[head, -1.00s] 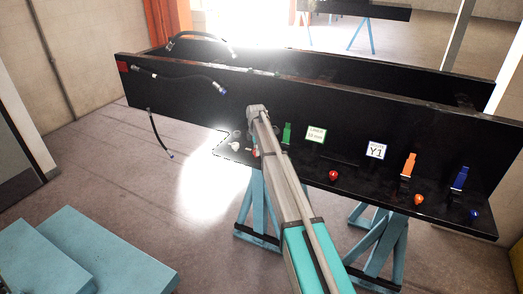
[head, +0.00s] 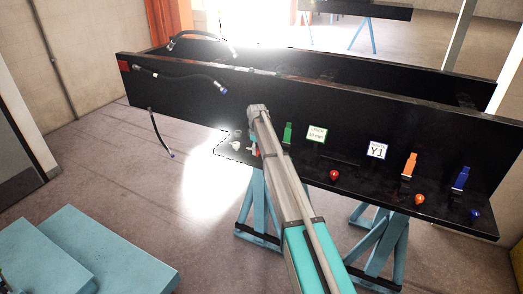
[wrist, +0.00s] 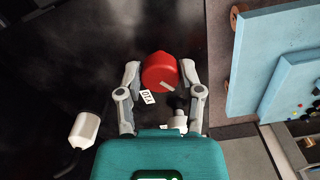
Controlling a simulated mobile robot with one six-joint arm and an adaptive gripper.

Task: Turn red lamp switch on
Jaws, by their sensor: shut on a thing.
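In the wrist view, a red switch knob (wrist: 160,72) with a pale mark on its face sits between the two grey fingers of my gripper (wrist: 161,74). The fingers are shut on it, one on each side. A small white label with black letters (wrist: 147,97) is just below the knob. In the head view, a bit of red (head: 256,152) shows beside my arm at the panel's left part; my arm hides most of this spot. A round red lamp (head: 334,175) is on the black bench's front ledge, right of my arm. I cannot tell whether it is lit.
The black bench (head: 200,105) carries green (head: 287,134), orange (head: 409,165) and blue (head: 460,178) levers, and orange and blue lamps. Hoses (head: 180,78) hang at its left. A white cylinder (wrist: 84,130) is left of my gripper. Blue platforms (head: 90,250) stand front left.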

